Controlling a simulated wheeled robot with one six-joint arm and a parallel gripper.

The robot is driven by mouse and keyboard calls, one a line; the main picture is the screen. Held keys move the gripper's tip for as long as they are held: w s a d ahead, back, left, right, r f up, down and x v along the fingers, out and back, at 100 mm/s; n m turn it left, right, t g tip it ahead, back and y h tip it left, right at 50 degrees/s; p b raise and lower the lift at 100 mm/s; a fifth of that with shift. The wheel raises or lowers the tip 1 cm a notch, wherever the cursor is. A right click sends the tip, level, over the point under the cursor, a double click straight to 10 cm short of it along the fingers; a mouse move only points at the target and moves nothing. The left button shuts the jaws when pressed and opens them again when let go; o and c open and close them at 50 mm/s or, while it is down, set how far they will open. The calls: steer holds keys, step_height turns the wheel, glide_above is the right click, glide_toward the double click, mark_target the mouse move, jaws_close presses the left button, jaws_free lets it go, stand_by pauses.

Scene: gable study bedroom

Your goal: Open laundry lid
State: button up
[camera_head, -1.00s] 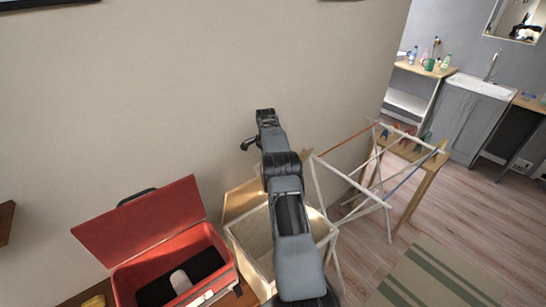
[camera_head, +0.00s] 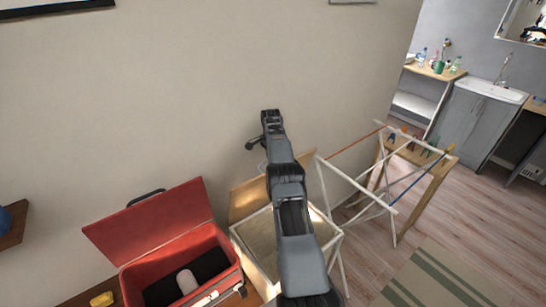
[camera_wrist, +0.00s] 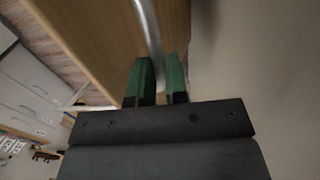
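The laundry box (camera_head: 336,236) is a pale, open-topped bin against the wall, partly hidden behind my arm. Its wooden lid (camera_head: 246,197) stands raised at the back, on the wall side, so the bin's inside shows. In the wrist view a wooden panel (camera_wrist: 92,38), which looks like the lid, fills the upper left. A metal bar handle (camera_wrist: 149,25) runs along it and passes between the green fingers of my gripper (camera_wrist: 159,72). The fingers are close together on the bar. In the head view my fingertips cannot be made out.
A red box (camera_head: 150,231) with its lid up stands close left of the bin. A drying rack (camera_head: 374,205) stands close on the right, by a small wooden table (camera_head: 432,187). The wall (camera_head: 180,90) is right behind. Open floor (camera_head: 485,215) lies to the right.

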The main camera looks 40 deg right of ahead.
steer(key=o, duration=0.3)
steer(key=shift+w+f, duration=0.25)
steer(key=shift+f, duration=0.55)
steer(key=shift+o, duration=0.8)
steer(key=shift+s+r, duration=0.1)
steer(key=shift+r, duration=0.1)
steer(key=shift+s+r, duration=0.1)
step_height(320, 180, up, 3)
steer(key=shift+f, duration=0.1)
steer(key=shift+f+b, duration=0.1)
steer(key=shift+b, duration=0.8)
steer(key=s+a+r+b, duration=0.6)
steer(key=s+r+b, duration=0.4)
steer(key=s+b, duration=0.2)
steer(key=shift+s+a+r, duration=0.15)
steer(key=shift+s+r, duration=0.05)
